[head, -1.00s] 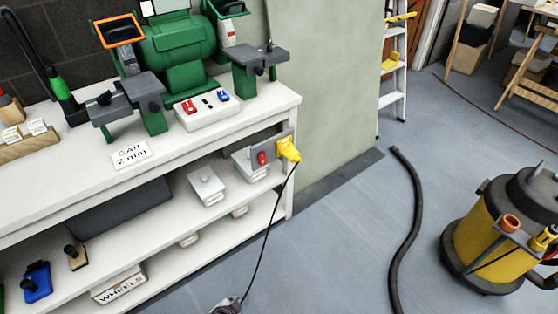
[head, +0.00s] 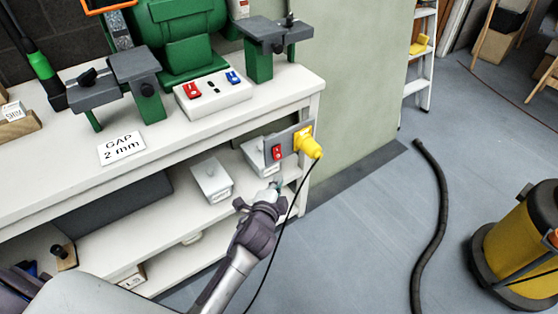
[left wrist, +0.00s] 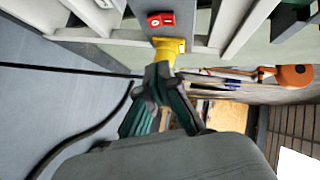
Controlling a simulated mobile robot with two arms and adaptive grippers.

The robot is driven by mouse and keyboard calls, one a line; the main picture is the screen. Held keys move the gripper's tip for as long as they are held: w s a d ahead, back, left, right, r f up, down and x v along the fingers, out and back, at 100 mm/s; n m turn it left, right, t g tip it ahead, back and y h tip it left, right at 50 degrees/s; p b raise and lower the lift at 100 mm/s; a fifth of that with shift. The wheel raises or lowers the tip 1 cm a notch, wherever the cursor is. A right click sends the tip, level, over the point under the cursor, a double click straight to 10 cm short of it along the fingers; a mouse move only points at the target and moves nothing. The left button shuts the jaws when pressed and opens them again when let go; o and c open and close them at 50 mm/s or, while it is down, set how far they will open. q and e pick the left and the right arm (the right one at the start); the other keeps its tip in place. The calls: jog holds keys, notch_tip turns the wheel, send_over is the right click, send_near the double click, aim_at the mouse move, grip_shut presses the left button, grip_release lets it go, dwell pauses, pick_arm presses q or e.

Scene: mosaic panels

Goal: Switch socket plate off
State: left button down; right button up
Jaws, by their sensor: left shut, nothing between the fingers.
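The grey socket plate (head: 290,139) is fixed at the bench's right front end. It has a red rocker switch (head: 277,152) on its left part and a yellow plug (head: 308,143) with a black cord on its right. My left gripper (head: 275,187) is shut and empty, just below the plate and apart from the switch in the head view. In the left wrist view, the shut fingers (left wrist: 158,72) point toward the yellow plug (left wrist: 168,46), with the red switch (left wrist: 160,20) beyond it. Whether the fingers touch the plug is unclear. My right gripper is not in view.
The black cord (head: 278,236) hangs close beside my left gripper. A hose (head: 437,220) and a yellow vacuum (head: 525,240) stand right, with open floor between.

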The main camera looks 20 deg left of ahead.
pick_arm(q)
jog(key=b, duration=0.3)
send_near(279, 156)
jog(key=w+d, duration=0.3)
jog(key=w, duration=0.1)
jog(key=shift+w+a+f, duration=0.4)
jog(key=shift+w+a, duration=0.2)
jog(key=shift+a, duration=0.15)
jog(key=shift+w+a+f, duration=0.45)
jog(key=shift+w+a, duration=0.1)
jog(key=shift+a, duration=0.25)
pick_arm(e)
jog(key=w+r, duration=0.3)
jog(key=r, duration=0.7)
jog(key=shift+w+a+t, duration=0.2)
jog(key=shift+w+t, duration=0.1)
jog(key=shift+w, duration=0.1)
pick_arm(q)
jog(key=shift+f, duration=0.1)
jog(key=shift+w+a+f+t+b, duration=0.15)
jog(key=shift+t+b, duration=0.15)
jog(key=shift+b, duration=0.8)
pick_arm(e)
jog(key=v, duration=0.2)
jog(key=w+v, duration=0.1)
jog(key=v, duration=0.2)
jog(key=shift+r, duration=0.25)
